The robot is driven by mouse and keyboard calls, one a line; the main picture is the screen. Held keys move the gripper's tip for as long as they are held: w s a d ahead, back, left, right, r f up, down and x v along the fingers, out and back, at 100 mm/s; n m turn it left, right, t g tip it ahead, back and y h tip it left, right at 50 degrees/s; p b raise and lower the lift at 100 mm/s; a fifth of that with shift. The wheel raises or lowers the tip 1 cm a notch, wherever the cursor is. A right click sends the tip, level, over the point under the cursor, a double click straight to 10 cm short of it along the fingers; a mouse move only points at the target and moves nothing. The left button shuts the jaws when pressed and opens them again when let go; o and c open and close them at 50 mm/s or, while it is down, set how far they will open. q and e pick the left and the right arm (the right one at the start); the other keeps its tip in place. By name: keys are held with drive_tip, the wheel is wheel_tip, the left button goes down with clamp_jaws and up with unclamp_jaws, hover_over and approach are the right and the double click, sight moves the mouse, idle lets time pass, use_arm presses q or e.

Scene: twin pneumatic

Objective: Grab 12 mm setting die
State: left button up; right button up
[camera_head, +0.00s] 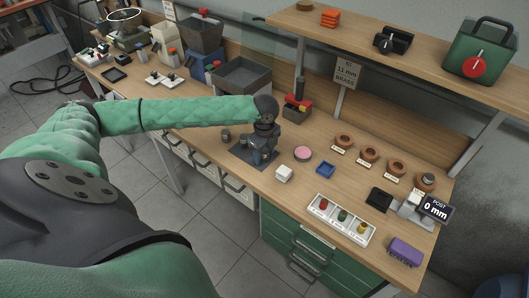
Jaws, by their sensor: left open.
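I cannot pick out the 12 mm setting die for certain, because the small labels are unreadable. The rightmost round piece (426,180) has a grey top. My right gripper is not in view.
A red and black tool (297,106) stands behind my gripper. A purple block (404,251) lies near the front edge.

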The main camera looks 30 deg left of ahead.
use_arm(q)
drive_tip(key=shift+w+f, duration=0.1)
drive_tip(key=shift+f, duration=0.25)
clamp_jaws()
drive_tip(key=shift+r, duration=0.1)
